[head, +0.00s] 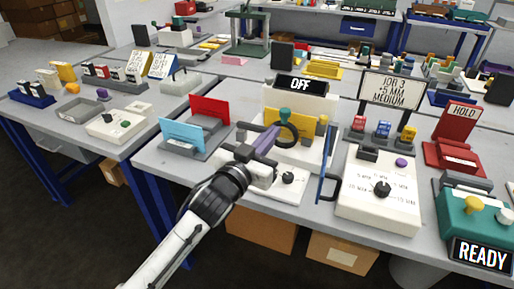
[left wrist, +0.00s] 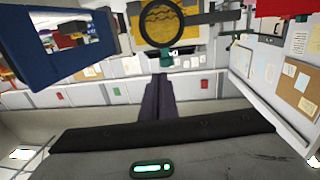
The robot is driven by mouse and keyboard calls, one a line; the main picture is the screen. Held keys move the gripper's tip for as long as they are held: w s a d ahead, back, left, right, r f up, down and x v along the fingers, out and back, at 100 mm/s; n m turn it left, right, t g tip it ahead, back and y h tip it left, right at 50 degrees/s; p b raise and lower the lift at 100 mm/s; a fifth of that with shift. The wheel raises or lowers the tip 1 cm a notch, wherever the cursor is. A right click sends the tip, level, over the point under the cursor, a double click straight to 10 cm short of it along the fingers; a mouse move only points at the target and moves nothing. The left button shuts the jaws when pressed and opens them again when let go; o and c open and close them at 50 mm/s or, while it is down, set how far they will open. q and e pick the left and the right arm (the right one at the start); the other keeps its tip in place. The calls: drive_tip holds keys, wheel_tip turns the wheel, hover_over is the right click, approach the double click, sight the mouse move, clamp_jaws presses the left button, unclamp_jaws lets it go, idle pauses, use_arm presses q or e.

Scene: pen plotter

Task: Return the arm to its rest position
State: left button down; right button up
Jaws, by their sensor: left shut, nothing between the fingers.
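My left gripper (head: 270,137) reaches in from the lower left in the head view. Its purple fingers are shut and empty, in front of the pen plotter (head: 272,97). The fingers also show in the left wrist view (left wrist: 161,88). The plotter has a yellow plate (head: 311,127), a black ring (head: 296,133), a teal knob (head: 285,114) and a display (head: 294,84) reading OFF. The fingertips appear close to the ring; I cannot tell whether they touch. In the left wrist view the ring (left wrist: 142,22) is ahead of the fingers. My right gripper is not in view.
A blue panel (head: 325,165) with a black handle (head: 335,190) stands right of the plotter. A white control box (head: 376,210) with a dial is beside it. Red and blue panels (head: 181,134) stand to the left. A READY display (head: 482,255) is at lower right.

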use_arm(q)
drive_tip(key=d+v, duration=0.1)
drive_tip(key=v, duration=0.6)
drive_tip(key=s+a+f+n+g+y, duration=0.15)
drive_tip(key=s+a+f, duration=0.3)
drive_tip(key=f, duration=0.55)
drive_tip(key=s+a+f+n+g+y, duration=0.1)
drive_tip(key=s+a+f+g+y, duration=0.15)
drive_tip(key=s+f, duration=0.45)
drive_tip(key=s+a+f+g, duration=0.1)
drive_tip(key=s+a+f, duration=0.2)
drive_tip(key=s+f, duration=0.5)
drive_tip(key=s+a+f+g+y, duration=0.1)
drive_tip(key=s+a+f, duration=0.3)
drive_tip(key=s+f, duration=0.4)
drive_tip(key=shift+a+f+n+g, duration=0.25)
drive_tip(key=shift+f+n+g, duration=0.1)
drive_tip(key=shift+g, duration=0.45)
